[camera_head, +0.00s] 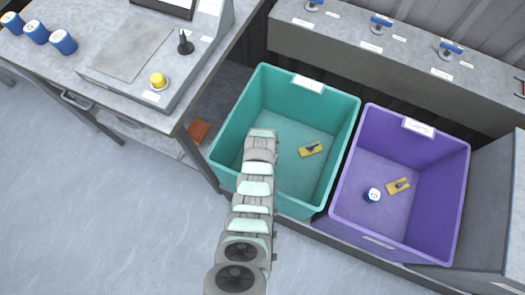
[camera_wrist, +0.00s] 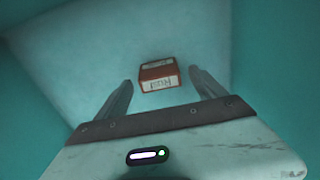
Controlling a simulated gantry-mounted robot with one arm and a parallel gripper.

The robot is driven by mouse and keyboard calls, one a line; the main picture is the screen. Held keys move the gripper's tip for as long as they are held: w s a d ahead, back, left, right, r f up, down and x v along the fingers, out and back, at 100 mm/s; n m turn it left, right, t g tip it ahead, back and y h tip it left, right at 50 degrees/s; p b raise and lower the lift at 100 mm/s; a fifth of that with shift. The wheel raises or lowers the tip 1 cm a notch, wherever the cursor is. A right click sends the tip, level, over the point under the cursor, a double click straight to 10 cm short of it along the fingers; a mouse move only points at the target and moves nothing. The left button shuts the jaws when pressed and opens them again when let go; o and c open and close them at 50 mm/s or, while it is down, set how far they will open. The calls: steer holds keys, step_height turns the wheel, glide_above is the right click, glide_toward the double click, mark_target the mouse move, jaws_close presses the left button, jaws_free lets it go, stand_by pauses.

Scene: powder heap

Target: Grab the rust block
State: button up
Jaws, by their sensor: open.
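The rust block (camera_wrist: 159,74) is a small red-brown block with a white label on its near side that reads "Rust". It lies on the floor of the teal bin (camera_head: 262,70). My gripper (camera_wrist: 161,78) is open and points down into this bin. In the wrist view the block shows between the two fingers, around the level of their tips, with a gap on each side. I cannot tell how high the fingers are above the floor. In the head view my arm hides the block and the fingers.
A yellow block with a dark top (camera_head: 311,149) lies in the teal bin, right of my arm. A grey workbench (camera_head: 190,112) stands left; a ledge runs behind the bins.

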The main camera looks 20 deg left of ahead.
step_height(320, 180, down, 2)
steer(key=shift+f, duration=0.1)
steer(key=c, duration=1.4)
steer(key=shift+c, duration=0.2)
